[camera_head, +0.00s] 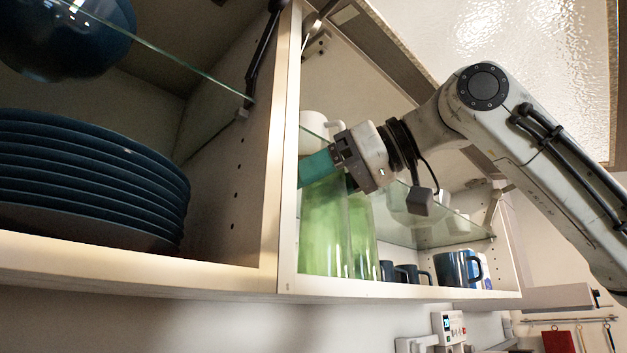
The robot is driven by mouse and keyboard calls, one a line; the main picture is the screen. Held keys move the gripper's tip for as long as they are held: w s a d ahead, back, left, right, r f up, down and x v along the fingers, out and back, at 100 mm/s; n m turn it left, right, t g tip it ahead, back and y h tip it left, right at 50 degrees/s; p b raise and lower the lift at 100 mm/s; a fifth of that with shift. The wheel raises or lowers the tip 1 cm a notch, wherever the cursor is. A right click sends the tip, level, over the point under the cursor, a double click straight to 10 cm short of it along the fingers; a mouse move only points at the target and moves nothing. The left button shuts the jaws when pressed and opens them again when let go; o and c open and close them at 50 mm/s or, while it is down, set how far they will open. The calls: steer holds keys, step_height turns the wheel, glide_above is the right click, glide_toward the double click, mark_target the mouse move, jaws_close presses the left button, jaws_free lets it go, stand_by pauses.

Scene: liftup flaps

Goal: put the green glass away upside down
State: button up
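Two tall green glasses stand side by side in the right cabinet compartment: a nearer one (322,235) beside the divider and another (363,240) just right of it. I cannot tell which way up either is. My gripper (316,169) reaches in from the right, at the top of the nearer glass. A teal part at its end overlaps that glass's upper portion. The tip is partly hidden by the divider, so I cannot tell whether the fingers are open or closed on the glass.
Dark mugs (455,269) stand right of the glasses. A glass shelf (425,236) holding white cups crosses above them. The divider (283,150) separates off a stack of blue plates (90,180). A raised flap (500,60) hangs above my arm.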

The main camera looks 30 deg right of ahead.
steer(key=shift+a, duration=0.1)
steer(key=shift+f, duration=0.2)
steer(key=o, duration=1.2)
steer(key=shift+r, duration=0.2)
steer(key=b+v, duration=0.1)
steer(key=v, duration=1.1)
